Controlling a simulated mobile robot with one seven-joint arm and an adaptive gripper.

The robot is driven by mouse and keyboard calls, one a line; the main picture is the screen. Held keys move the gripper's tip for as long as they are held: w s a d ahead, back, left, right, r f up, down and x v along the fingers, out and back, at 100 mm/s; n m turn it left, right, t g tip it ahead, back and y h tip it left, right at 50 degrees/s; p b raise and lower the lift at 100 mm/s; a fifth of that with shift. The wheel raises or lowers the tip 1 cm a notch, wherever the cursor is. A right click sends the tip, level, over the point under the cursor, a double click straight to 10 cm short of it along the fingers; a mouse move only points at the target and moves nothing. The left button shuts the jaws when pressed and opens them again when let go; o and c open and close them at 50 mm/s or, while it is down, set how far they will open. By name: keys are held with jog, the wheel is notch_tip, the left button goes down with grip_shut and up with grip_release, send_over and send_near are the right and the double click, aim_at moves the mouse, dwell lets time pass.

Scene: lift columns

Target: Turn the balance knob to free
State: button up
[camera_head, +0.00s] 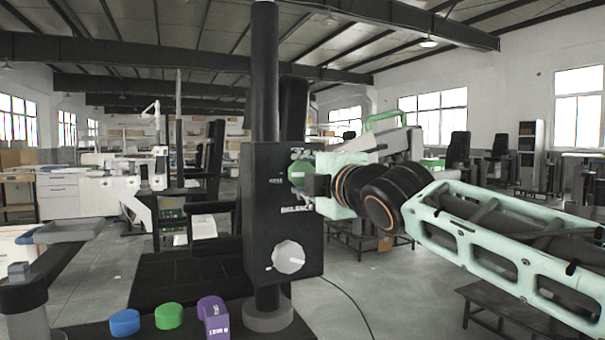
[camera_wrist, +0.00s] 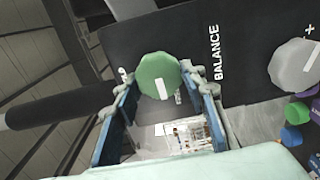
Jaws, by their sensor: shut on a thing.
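The black control box (camera_head: 262,230) is fixed on an upright black column. Its green knob (camera_head: 297,172) is partly hidden by my gripper (camera_head: 312,180) in the head view. In the wrist view the green knob (camera_wrist: 158,76) sits between the fingertips of my gripper (camera_wrist: 165,84), which is shut on it from both sides. The knob's white pointer mark points toward the bottom of the wrist picture. The word BALANCE (camera_wrist: 215,53) is printed beside it. A small label (camera_head: 275,181) left of the knob is too blurred to read.
A grey-white knob (camera_head: 288,257) with a pointer is lower on the same box, with a plus sign beside it in the wrist view. Blue (camera_head: 125,322), green (camera_head: 169,316) and purple (camera_head: 213,318) items stand on the dark surface below. Open workshop floor lies behind.

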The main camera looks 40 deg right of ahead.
dwell(0.4)
jog(key=o, duration=1.1)
jog(key=shift+o, duration=0.2)
jog(key=v, duration=1.2)
